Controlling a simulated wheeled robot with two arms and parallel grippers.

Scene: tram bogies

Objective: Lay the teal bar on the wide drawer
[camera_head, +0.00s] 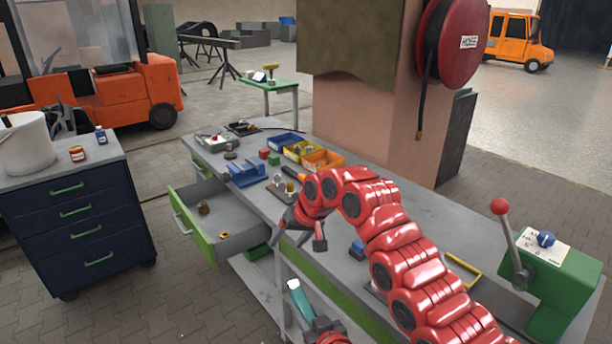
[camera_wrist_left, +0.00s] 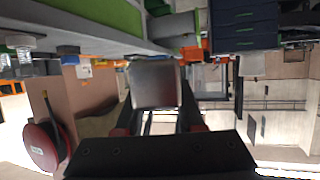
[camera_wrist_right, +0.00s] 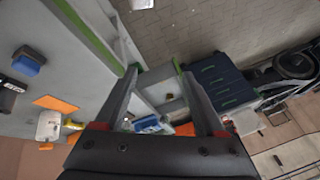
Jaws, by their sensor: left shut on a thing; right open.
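The teal bar (camera_head: 300,302), with a pale end at its top, stands steeply tilted at the bottom centre of the head view. My left gripper (camera_head: 313,322) is shut on its lower part, beside the front of the workbench. In the left wrist view a greyish block-like end (camera_wrist_left: 155,85) shows between the fingers. The wide drawer (camera_head: 240,243) stands pulled out from the bench, left of the bar, with a green front. A brass piece and a small yellowish ring lie in it. My right gripper (camera_head: 300,240) is open and empty, above the bench edge right of the drawer.
The grey workbench (camera_head: 400,222) carries blue, yellow and orange bins (camera_head: 322,160) and small parts. A green lever unit (camera_head: 565,285) stands at its right end. A navy drawer cabinet (camera_head: 85,215) stands at left. Much of the drawer floor is clear.

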